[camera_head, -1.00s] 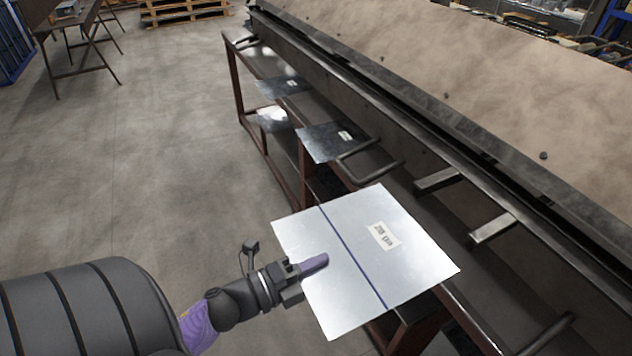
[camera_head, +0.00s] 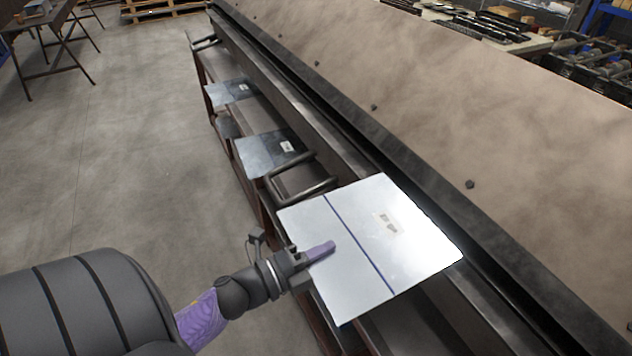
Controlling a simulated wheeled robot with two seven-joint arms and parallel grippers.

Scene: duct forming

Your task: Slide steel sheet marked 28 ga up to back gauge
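The steel sheet (camera_head: 420,257) is bright and square, with a dark blue line across it and a small pale label that is hard to read now. My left gripper (camera_head: 320,251) is shut on its near left edge, with one purple finger lying on top. The sheet lies over the front of the long brake machine, and its far right edge is at or close to the dark slot under the brake's beam (camera_head: 470,184). I cannot tell whether the edge is inside the slot. No back gauge can be made out. My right gripper is not in view.
Two other labelled sheets, a nearer one (camera_head: 262,153) and a farther one (camera_head: 226,93), lie further along the brake's front. A bent metal handle (camera_head: 305,186) stands just beyond the held sheet's left corner.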

